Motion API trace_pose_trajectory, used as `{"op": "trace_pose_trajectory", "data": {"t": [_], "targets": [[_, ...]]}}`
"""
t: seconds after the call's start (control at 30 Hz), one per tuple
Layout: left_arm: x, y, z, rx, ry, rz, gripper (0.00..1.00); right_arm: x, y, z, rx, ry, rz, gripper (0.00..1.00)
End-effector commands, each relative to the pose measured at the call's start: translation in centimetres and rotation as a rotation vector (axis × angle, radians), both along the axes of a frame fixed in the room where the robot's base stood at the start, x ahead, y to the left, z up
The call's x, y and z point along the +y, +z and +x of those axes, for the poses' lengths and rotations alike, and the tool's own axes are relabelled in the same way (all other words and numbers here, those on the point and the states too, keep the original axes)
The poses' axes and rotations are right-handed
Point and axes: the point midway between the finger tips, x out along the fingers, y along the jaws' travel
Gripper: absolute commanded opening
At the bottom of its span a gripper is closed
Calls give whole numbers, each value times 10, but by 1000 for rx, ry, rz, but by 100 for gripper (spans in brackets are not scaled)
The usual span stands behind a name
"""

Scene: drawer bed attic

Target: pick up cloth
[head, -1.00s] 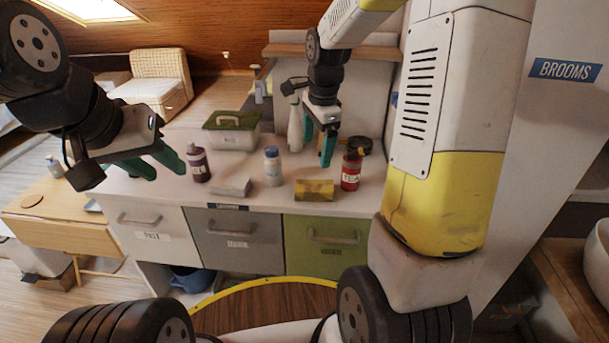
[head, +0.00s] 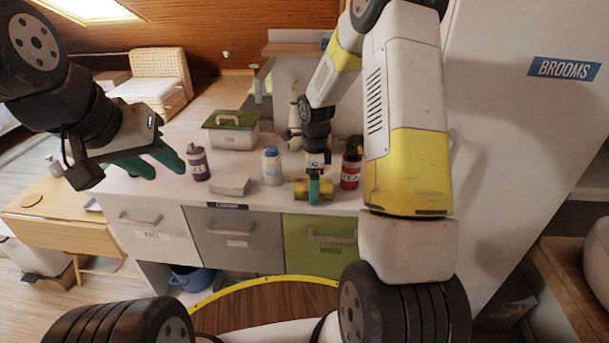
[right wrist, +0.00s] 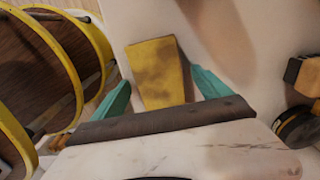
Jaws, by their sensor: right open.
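The yellow cloth (head: 328,190), a flat block-like piece with brown stains, lies on the white counter near its front edge. It also shows in the right wrist view (right wrist: 158,75), between the two teal fingers. My right gripper (head: 314,190) is open, with its fingers over the cloth in the head view and hiding its middle. Whether the fingers touch it I cannot tell. My left gripper (head: 168,173) is open and empty, held at the left in front of the counter.
On the counter (head: 205,205) stand a purple bottle (head: 198,163), a white bottle (head: 272,168), a red bottle (head: 350,172), a grey block (head: 230,185) and a green-lidded box (head: 230,130). Labelled drawers (head: 236,238) are below. A tall white panel (head: 505,130) marked BROOMS rises at right.

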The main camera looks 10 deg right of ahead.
Motion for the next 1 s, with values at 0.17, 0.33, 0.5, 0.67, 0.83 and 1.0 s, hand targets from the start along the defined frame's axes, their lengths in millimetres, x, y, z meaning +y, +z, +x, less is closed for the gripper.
{"op": "trace_pose_trajectory", "data": {"t": [0.17,0.33,0.5,0.67,0.83,1.0], "targets": [[0,0,0,0,0,0,38,0,-3,0,-2,0,1,87],[0,0,0,0,0,0,38,0,-2,0,-1,0,1,72],[0,0,0,0,0,0,38,0,-2,0,-1,1,1,38],[0,0,0,0,0,0,38,0,-2,0,-1,1,1,21],[0,0,0,0,0,0,38,0,-2,0,-2,1,1,21],[0,0,0,0,0,0,38,0,7,1,-3,2,-1,21]]}}
